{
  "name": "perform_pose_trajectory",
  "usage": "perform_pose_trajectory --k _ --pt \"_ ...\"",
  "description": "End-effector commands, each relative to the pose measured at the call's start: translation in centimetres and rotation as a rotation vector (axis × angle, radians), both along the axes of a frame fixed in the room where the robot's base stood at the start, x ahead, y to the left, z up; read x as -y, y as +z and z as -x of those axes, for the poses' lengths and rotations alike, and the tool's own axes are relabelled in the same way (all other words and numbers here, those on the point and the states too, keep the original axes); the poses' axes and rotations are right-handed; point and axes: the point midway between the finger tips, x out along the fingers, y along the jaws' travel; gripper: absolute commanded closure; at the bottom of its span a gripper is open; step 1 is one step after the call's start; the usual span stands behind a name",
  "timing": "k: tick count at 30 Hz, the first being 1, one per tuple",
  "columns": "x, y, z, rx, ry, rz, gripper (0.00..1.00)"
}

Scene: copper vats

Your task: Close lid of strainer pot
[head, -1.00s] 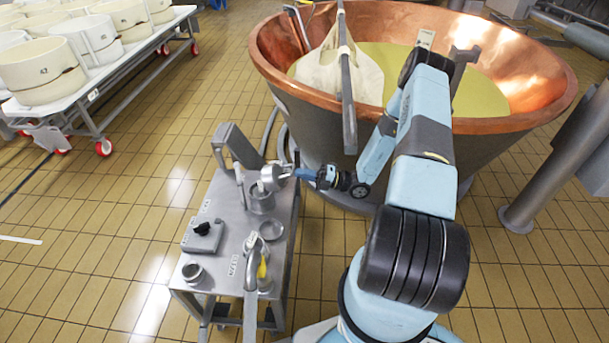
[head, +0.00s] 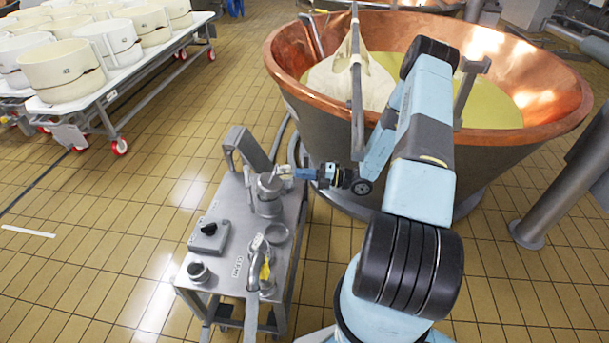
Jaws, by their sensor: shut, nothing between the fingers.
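The strainer pot (head: 269,206) is a small metal cylinder on the steel table, left of the copper vat. Its round lid (head: 268,184) lies over the pot's mouth and looks nearly level. I cannot tell at this size whether it sits fully flush. My gripper (head: 288,174) reaches in from the right, shut and with nothing held. Its tips are at the lid's upper right edge and look close to or touching it; the exact contact is too small to see.
The steel table (head: 226,263) also carries a control box (head: 208,236), a small cup (head: 198,272), a shallow dish (head: 278,234) and a curved pipe (head: 258,262). The copper vat (head: 300,62) stands close behind my arm. Floor at left is open.

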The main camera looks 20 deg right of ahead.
Motion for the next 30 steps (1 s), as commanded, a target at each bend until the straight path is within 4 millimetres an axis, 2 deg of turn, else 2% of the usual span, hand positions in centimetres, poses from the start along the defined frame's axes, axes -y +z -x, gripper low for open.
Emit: perform_pose_trajectory --k 8,21,30 --pt "1.5 1.0 0.5 0.002 0.002 0.002 1.00" --pt "8.0 4.9 3.3 0.001 0.007 0.002 1.00" --pt "10.3 6.4 4.5 0.000 0.011 0.000 1.00"
